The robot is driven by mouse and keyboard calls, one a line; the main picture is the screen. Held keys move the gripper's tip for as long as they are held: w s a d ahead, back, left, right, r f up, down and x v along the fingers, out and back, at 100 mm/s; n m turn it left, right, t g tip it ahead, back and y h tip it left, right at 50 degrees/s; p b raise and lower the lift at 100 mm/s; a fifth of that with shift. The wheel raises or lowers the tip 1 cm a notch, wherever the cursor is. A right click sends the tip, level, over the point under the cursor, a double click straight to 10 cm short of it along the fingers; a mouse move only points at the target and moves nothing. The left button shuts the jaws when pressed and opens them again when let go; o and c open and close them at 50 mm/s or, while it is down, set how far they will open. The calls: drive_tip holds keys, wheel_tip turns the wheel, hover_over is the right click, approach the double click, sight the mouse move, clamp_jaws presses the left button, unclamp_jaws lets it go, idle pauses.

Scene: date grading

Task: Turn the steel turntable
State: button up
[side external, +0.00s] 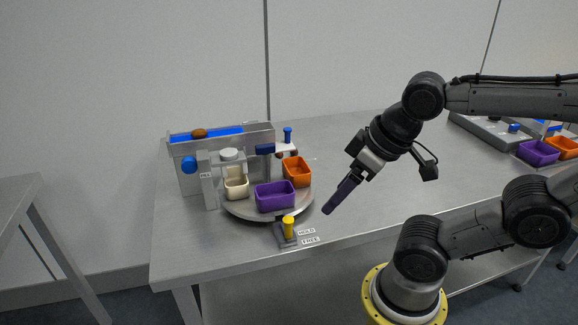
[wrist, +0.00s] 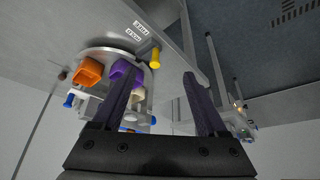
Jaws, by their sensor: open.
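The steel turntable (side external: 240,208) is a round grey plate near the front left of the steel table. It carries a purple bin (side external: 275,196) at the front, an orange bin (side external: 297,171) at the right rear and a cream bin (side external: 236,187) at the left. My gripper (side external: 330,207) points down and left, to the right of the turntable and apart from it. In the wrist view its two dark fingers (wrist: 165,95) are spread with nothing between them. The turntable's edge (wrist: 100,50) also shows there, partly hidden behind the left finger.
A yellow-handled lever (side external: 288,227) stands at the turntable's front beside HOLD and FREE labels (side external: 308,235). A steel machine with a blue belt (side external: 207,136) and a brown date (side external: 199,133) stands behind. More bins (side external: 538,153) sit far right. The table's middle (side external: 400,180) is clear.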

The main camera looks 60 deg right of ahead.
drive_tip(key=shift+o, duration=1.1)
drive_tip(key=r, duration=0.2)
drive_tip(key=r+m, duration=0.1)
drive_tip(key=shift+w+r, duration=0.25)
drive_tip(key=shift+r, duration=0.1)
drive_tip(key=w+d+r+m+g, duration=0.1)
drive_tip(key=w+d+r+m, duration=0.1)
drive_tip(key=w+r, duration=0.4)
drive_tip(key=w+d+r+m+g, duration=0.2)
drive_tip(key=w+d+r+m, duration=0.1)
drive_tip(key=w+r, duration=0.35)
drive_tip(key=m+g, duration=0.2)
drive_tip(key=m, duration=0.1)
hover_over(265, 145)
wheel_tip(265, 145, down, 7)
wheel_tip(265, 145, down, 13)
drive_tip(key=shift+f, duration=0.2)
clamp_jaws()
